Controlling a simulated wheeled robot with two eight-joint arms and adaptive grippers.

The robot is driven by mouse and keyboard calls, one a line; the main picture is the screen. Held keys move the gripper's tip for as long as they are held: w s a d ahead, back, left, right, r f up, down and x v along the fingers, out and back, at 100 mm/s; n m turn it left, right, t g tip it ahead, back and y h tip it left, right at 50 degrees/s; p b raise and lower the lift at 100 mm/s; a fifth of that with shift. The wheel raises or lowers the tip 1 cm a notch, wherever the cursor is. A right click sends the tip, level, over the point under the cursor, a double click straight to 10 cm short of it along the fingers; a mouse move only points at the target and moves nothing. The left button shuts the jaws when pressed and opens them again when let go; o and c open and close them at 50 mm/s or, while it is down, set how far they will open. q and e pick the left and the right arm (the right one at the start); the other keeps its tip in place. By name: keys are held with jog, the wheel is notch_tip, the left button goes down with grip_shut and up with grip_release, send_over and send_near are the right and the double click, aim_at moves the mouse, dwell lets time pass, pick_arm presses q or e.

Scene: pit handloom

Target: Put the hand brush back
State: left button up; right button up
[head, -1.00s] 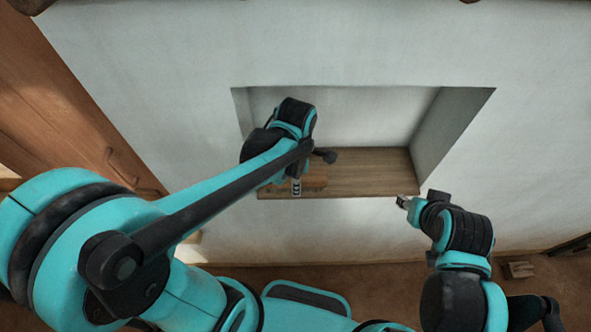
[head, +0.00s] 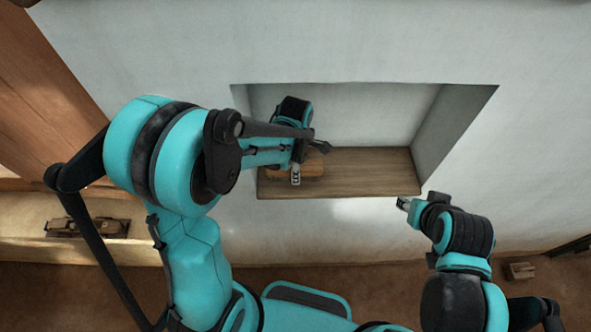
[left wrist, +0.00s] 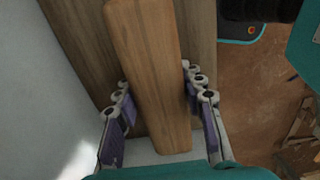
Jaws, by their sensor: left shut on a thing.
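The hand brush (head: 314,168) shows as a brown wooden block at the left end of the wall niche's wooden shelf (head: 370,178). My left gripper (head: 296,172) is inside the niche, shut on the brush. In the left wrist view the brush's long wooden body (left wrist: 148,65) runs between the purple-padded fingers, over the shelf boards (left wrist: 80,40). Its bristles are hidden, and I cannot tell whether it touches the shelf. My right gripper (head: 404,203) is empty in front of the niche's right end; its finger opening is too small to judge.
The niche's right wall (head: 445,125) and back wall bound the shelf; its middle and right are clear. A ledge at left holds a dark wooden object (head: 90,228). A small wooden block (head: 520,270) lies on the floor at right. A wooden door stands at far left.

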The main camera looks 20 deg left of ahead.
pick_arm(q)
jog(key=shift+s, duration=0.1)
jog(key=shift+f, duration=0.1)
jog(key=o, duration=1.4)
jog(key=shift+c, duration=0.2)
notch_tip(320, 180, up, 8)
jog(key=shift+f+p, duration=0.1)
jog(key=shift+p, duration=0.5)
